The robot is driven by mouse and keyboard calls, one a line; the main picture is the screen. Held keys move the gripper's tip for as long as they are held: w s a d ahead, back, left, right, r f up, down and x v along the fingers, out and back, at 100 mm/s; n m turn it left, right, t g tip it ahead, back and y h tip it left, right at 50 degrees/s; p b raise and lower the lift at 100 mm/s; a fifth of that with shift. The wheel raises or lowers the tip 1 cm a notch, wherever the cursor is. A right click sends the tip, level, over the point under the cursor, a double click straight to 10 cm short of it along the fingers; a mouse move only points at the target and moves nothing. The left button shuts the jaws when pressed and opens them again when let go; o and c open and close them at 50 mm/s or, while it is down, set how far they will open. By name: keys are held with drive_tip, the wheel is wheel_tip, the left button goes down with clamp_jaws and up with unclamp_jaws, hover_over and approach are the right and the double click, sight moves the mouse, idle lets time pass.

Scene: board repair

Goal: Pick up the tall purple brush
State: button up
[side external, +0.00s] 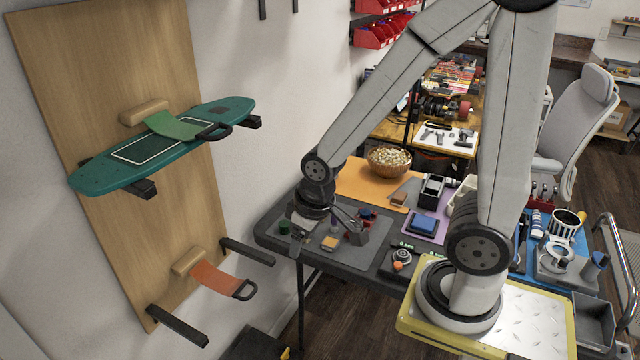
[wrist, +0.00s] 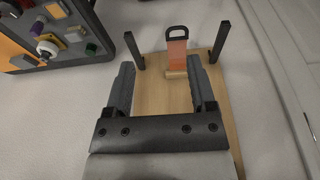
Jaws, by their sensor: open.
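A small upright purple item (side external: 334,224), possibly the tall purple brush, stands on the grey work table in the side external view, partly hidden by my gripper. A purple item also shows at the upper left of the wrist view (wrist: 38,28), too small to identify surely. My gripper (side external: 322,230) hangs near the left end of that table, close to the purple item in the picture. In the wrist view its two dark fingers (wrist: 160,72) are wide apart with nothing between them. They face the lower part of the wooden wall board, with the table off to the left.
The wooden board (side external: 120,100) carries a green skateboard (side external: 165,145), dark pegs (side external: 247,252) and an orange strap (side external: 217,280). The grey table (side external: 278,228) holds a green block (side external: 285,227), a tan block (side external: 329,243) and a red part (side external: 366,214). A wooden bowl (side external: 389,162) stands behind.

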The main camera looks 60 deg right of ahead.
drive_tip(key=shift+w, duration=0.1)
drive_tip(key=w+d+f+n, duration=0.2)
drive_tip(key=w+d+n, duration=0.1)
drive_tip(key=w+d, duration=0.35)
drive_tip(key=n+g, duration=0.3)
drive_tip(key=n, duration=0.7)
approach(334, 225)
drive_tip(key=shift+d+f, duration=0.3)
drive_tip(key=shift+d, duration=0.05)
drive_tip(key=shift+d+f+n, duration=0.1)
drive_tip(key=shift+d+n, duration=0.1)
drive_tip(key=shift+n, duration=0.1)
drive_tip(key=shift+f, duration=1.3)
drive_tip(key=shift+f, duration=0.1)
drive_tip(key=shift+f, duration=2.5)
